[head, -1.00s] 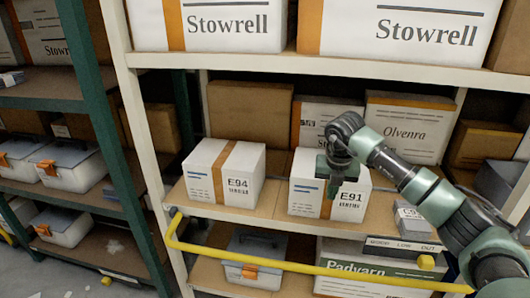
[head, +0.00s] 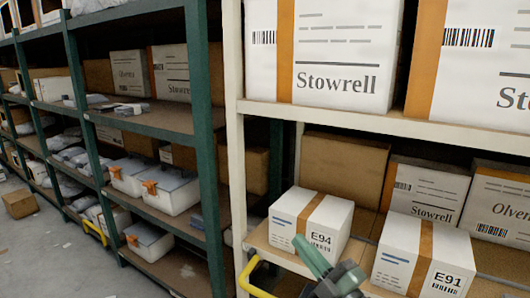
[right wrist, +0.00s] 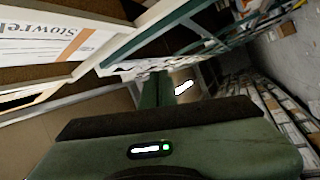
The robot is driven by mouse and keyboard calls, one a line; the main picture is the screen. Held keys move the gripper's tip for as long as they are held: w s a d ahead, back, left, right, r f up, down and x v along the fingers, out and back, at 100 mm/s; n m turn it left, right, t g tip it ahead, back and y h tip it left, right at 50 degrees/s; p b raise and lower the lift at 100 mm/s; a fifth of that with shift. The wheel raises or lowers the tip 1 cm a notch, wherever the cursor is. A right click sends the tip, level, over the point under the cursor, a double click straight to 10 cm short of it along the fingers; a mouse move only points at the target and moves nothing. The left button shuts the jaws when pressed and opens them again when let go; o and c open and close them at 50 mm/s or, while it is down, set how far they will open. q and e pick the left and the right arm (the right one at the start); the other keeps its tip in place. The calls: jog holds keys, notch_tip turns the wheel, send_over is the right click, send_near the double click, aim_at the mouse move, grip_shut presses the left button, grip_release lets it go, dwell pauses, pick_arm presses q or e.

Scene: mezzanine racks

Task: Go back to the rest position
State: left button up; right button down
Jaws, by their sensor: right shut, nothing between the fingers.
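My right gripper (head: 308,252) shows at the bottom of the head view, in front of the middle shelf and between two white boxes. It is shut and empty. It hides part of the E94 box's lower edge. In the right wrist view its green fingers (right wrist: 158,90) lie together, with nothing between them. The E94 box (head: 311,227) and the E91 box (head: 421,255) stand upright on the shelf. My left gripper is in neither view.
A cream rack upright (head: 234,150) and a green rack upright (head: 205,150) stand left of the gripper. Large Stowrell boxes (head: 345,55) stand above. The aisle floor (head: 45,255) at left is mostly clear, with one brown carton (head: 19,203).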

jog(key=s+d+f+m+g+h, duration=0.2)
jog(key=s+d+f+m+h, duration=0.2)
jog(key=d+f+m+h, duration=0.35)
jog(key=s+d+f+m+g+h, duration=0.1)
jog(key=s+d+f+m+h, duration=0.2)
jog(key=d+f+m+h, duration=0.5)
jog(key=s+a+f+m+g+y, duration=0.1)
jog(key=s+a+f+g+y, duration=0.1)
jog(key=s+f+g, duration=0.75)
jog(key=s+a+f+m+g+y, duration=0.15)
jog(key=s+f, duration=0.45)
jog(key=s, duration=0.8)
notch_tip(320, 180, down, 24)
jog(key=s+g, duration=0.2)
jog(key=s+d+f, duration=0.3)
jog(key=s+f, duration=1.3)
jog(key=f, duration=0.1)
jog(key=shift+s+d+g+h, duration=0.15)
jog(key=shift+s+g+h, duration=0.15)
jog(key=shift+s+g, duration=0.1)
